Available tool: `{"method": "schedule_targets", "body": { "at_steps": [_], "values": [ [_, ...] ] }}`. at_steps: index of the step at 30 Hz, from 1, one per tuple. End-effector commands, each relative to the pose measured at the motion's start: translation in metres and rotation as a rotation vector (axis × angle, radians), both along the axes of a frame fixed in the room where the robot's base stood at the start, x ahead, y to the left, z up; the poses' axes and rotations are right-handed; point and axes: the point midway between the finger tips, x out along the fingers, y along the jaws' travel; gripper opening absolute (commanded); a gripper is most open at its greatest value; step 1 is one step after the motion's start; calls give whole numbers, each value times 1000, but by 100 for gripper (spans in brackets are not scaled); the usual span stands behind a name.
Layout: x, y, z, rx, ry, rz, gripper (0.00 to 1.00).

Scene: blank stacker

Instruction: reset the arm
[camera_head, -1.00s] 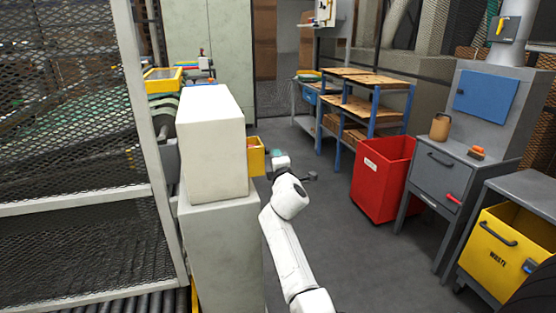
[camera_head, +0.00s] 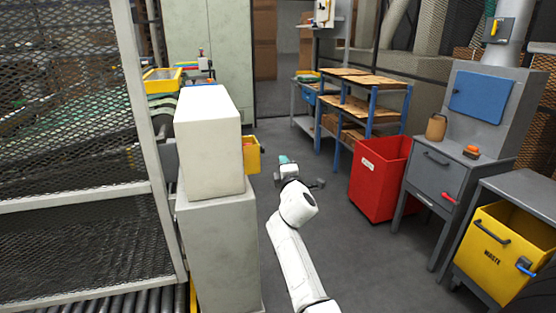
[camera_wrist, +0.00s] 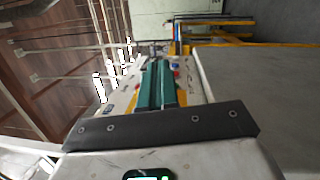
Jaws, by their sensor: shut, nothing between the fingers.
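My white arm reaches forward over the grey floor in the head view. My gripper (camera_head: 284,159) is at its far end, small, with a teal tip, to the right of the pale block-shaped housing. In the wrist view my gripper (camera_wrist: 160,66) shows two teal fingers lying side by side, shut and empty. No object is held.
A pale housing (camera_head: 209,140) with a yellow bin (camera_head: 252,155) on its side stands left of my arm. A mesh fence (camera_head: 70,120) is further left. A red bin (camera_head: 378,180), shelves (camera_head: 362,110) and a yellow waste bin (camera_head: 495,250) stand right. Floor between is clear.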

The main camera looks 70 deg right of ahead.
Motion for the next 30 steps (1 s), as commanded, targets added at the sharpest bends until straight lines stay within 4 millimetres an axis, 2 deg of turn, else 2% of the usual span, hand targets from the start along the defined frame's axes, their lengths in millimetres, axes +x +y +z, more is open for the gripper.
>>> {"method": "schedule_targets", "body": {
  "at_steps": [9,13,18,26,28,30],
  "values": [
    [-55,-6,-3,3,2,-2,0],
    [-69,-7,-6,3,3,-2,0],
    [-76,-8,-9,1,2,1,0],
    [-76,-6,-10,6,0,2,0],
    [-73,0,-16,36,-12,4,0],
    [-67,15,-28,107,-39,5,0]
  ]
}}
